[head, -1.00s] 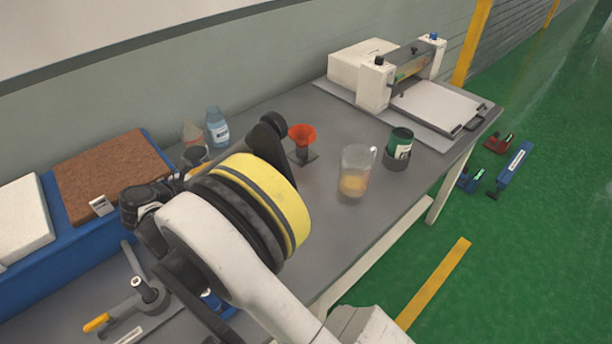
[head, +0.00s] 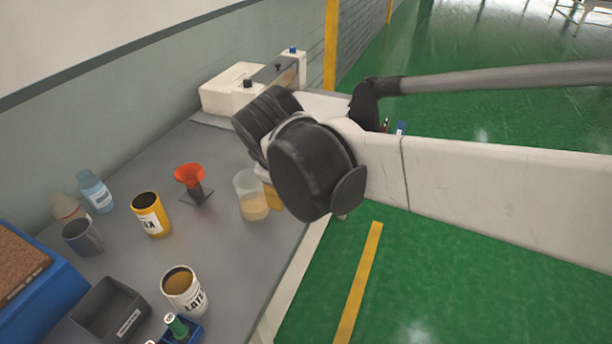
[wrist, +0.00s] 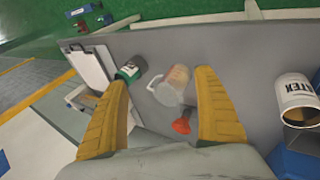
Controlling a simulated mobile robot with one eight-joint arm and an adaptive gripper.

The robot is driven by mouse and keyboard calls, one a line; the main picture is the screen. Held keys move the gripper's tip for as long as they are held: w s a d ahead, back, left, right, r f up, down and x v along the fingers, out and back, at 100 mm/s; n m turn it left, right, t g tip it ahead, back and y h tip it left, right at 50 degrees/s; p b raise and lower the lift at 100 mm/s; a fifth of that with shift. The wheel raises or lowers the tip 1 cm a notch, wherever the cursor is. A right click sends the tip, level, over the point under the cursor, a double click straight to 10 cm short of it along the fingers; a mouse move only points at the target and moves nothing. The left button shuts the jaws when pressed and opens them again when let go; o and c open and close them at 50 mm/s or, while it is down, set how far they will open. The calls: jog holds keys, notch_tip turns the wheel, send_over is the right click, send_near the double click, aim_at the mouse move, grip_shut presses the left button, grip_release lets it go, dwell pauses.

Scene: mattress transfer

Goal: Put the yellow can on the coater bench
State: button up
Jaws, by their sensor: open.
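The yellow can (head: 150,214), with a dark lid or opening and a white label, stands upright on the grey bench (head: 225,265) in the head view, left of the orange funnel. My gripper (wrist: 162,85) is open and empty, its yellow fingers spread above the bench in the wrist view. The clear beaker (wrist: 174,84) and the funnel (wrist: 181,126) show between or beyond the fingers. The yellow can does not show in the wrist view. In the head view my arm hides most of the gripper, which is right of the yellow can and apart from it.
A white roller machine (head: 228,90) stands at the bench's far end. A white labelled can (head: 184,290), grey mug (head: 82,237), blue bottle (head: 95,190) and dark bin (head: 110,312) stand near the yellow can. A dark green can (wrist: 131,69) is near the beaker.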

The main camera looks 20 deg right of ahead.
jog(key=s+d+f+m+y, duration=0.1)
jog(key=s+d+m, duration=0.2)
jog(key=s+m, duration=0.2)
jog(key=s+d+f+m+t+y, duration=0.1)
jog(key=s+d+m, duration=0.2)
jog(key=s+m, duration=0.2)
jog(key=shift+s+d+f, duration=0.3)
jog(key=shift+s+f, duration=0.1)
jog(key=shift+s, duration=0.8)
